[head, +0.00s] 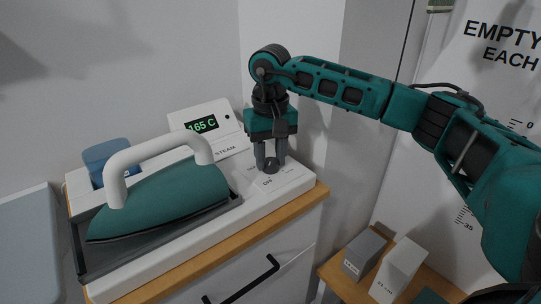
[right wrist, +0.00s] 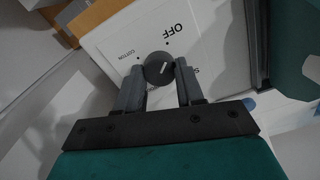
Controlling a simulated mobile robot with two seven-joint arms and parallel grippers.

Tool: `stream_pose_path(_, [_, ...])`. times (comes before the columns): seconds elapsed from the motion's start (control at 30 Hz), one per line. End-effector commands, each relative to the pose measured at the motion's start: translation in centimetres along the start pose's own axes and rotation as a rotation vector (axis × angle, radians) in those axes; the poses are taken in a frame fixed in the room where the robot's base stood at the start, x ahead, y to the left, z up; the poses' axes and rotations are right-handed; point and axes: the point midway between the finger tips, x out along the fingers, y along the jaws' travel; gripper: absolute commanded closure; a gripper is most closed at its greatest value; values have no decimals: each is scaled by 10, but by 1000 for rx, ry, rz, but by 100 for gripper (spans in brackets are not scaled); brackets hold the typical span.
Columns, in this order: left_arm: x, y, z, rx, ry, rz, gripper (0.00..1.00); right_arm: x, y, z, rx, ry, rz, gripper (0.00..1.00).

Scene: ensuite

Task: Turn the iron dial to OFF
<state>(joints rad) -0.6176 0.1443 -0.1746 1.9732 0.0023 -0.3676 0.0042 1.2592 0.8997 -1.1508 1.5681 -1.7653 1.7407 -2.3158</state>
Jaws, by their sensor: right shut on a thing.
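The iron dial (right wrist: 159,66) is a dark round knob with a short white mark on a white panel. The mark looks near-vertical in the right wrist view; which label it points to is hard to tell. The OFF label (right wrist: 172,32) is printed above the dial, with a small dot between. My right gripper (right wrist: 158,72) is shut on the dial, one finger at each side. In the head view my right gripper (head: 270,164) points down onto the right end of the white iron station (head: 290,184). My left gripper is not in view.
A teal iron (head: 165,203) with a white handle rests on the station's left part. The display (head: 202,125) behind reads 165 C. A COTTON label (right wrist: 128,53) is left of the dial. Grey (head: 364,254) and white (head: 398,268) blocks stand on a lower wooden surface at right.

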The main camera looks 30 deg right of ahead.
Motion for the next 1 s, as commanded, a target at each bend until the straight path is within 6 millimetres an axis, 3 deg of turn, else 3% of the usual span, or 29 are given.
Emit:
stream_pose_path(0.73, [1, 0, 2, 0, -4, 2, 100, -2, 0, -1, -85, 6, -1, 93])
stream_pose_path(0.77, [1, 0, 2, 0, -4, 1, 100, -2, 0, -1, -85, 6, -1, 60])
stream_pose_path(1.0, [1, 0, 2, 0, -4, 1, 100, -1, 0, -1, -84, 3, 0, 37])
